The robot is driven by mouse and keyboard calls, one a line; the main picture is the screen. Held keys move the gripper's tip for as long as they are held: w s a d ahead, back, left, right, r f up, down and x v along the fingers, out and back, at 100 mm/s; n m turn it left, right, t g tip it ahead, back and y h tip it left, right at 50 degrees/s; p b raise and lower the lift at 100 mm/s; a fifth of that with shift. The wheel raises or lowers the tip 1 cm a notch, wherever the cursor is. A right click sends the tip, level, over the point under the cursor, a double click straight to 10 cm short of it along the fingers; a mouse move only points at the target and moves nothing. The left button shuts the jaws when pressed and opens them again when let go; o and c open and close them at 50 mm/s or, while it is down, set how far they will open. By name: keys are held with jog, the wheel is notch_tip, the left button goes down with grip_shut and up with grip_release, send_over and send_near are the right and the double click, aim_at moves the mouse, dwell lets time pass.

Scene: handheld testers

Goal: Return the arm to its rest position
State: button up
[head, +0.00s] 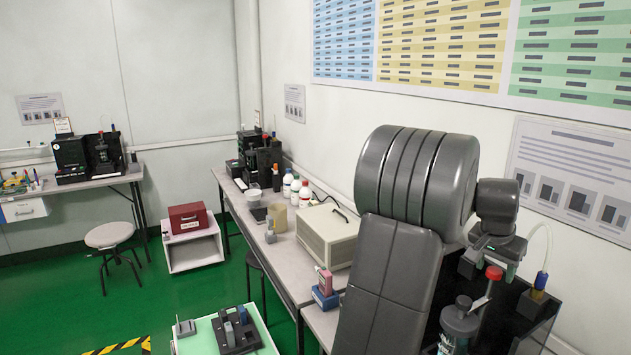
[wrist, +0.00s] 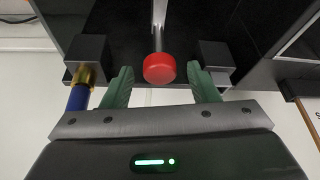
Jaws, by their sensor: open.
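My gripper shows in the wrist view (wrist: 160,82) with its two green fingers spread apart and nothing held between them. A red round knob (wrist: 159,68) on a metal rod shows in the gap between the fingers, ahead of them; I cannot tell how far. In the head view my grey arm is folded at the right, over the bench by the wall. Its end hangs above a black apparatus (head: 541,308) with a red cap (head: 494,272); the fingertips are not clear there.
A beige box (head: 327,236), bottles and a pink device in a blue holder (head: 325,301) stand on the bench left of my arm. A cart (head: 262,342) with a dark rack (head: 236,334) stands at bottom centre. The green floor (head: 120,315) further left is mostly clear.

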jog(key=shift+f+m+g+b, duration=0.1)
jog(key=shift+m+g+b, duration=0.25)
jog(key=shift+m, duration=0.65)
jog(key=shift+a+r+h, duration=0.1)
jog(key=shift+r+h, duration=0.2)
jog(key=v, duration=1.3)
jog(key=shift+w, duration=0.1)
